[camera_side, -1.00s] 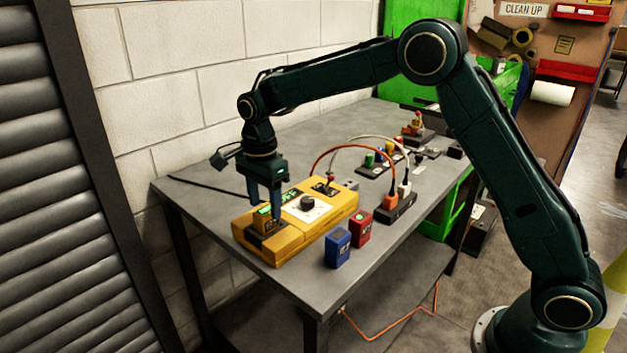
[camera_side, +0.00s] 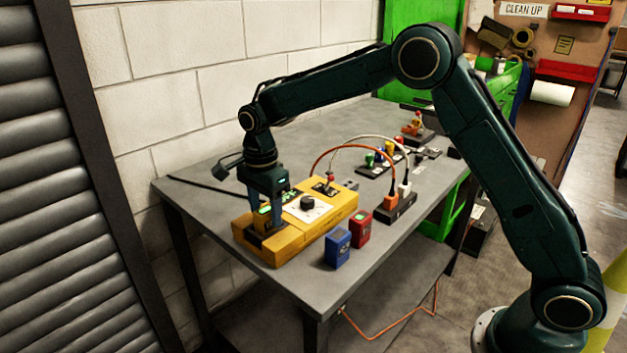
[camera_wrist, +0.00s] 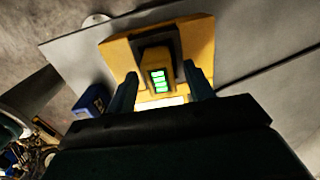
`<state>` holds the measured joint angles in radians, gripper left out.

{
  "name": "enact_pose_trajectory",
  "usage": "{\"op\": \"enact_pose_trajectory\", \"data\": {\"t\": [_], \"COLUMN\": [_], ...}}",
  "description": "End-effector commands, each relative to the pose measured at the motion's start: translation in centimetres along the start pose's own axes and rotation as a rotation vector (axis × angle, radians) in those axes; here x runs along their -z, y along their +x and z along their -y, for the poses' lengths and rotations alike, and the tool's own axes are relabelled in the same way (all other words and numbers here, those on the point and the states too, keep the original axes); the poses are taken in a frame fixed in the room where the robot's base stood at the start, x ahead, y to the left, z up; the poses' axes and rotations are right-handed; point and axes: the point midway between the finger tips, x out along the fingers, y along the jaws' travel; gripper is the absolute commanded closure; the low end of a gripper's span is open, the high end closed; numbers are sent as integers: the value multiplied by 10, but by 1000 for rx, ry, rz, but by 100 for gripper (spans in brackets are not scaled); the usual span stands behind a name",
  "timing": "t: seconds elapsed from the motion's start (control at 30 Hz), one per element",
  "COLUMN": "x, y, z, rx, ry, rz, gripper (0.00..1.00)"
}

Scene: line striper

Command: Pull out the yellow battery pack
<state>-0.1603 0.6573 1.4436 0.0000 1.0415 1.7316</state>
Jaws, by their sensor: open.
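The yellow battery pack (camera_wrist: 155,65) sits in a dark slot at one end of the yellow device (camera_side: 310,232). In the wrist view it has a green lit bar display on its face. My gripper (camera_side: 267,219) points straight down over that end of the device. Its fingers are open, one on either side of the pack, and the wrist view shows both fingers (camera_wrist: 162,95) with the pack between them. In the side view the fingers hide part of the pack. I cannot tell whether a finger touches it.
A blue pack (camera_side: 338,248) and a red pack (camera_side: 360,229) stand on the grey table (camera_side: 295,285) beside the device. A power strip (camera_side: 398,207) with orange and white cables stands behind them. The table's front left corner is clear.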

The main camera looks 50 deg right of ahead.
Motion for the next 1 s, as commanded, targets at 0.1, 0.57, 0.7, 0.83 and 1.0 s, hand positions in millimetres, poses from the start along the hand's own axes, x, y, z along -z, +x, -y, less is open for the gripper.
{"op": "enact_pose_trajectory", "data": {"t": [0.1, 0.57, 0.7, 0.83, 1.0], "x": [0, 0, 0, 0, 0], "y": [0, -1, -3, -5, -7], "z": [0, 0, 0, 0, 0], "rx": [0, 2, 2, 2, 3], "ry": [0, 0, 0, 0, 0], "rz": [0, 0, 0, 0, 0], "gripper": [47, 89, 89, 89, 89]}}
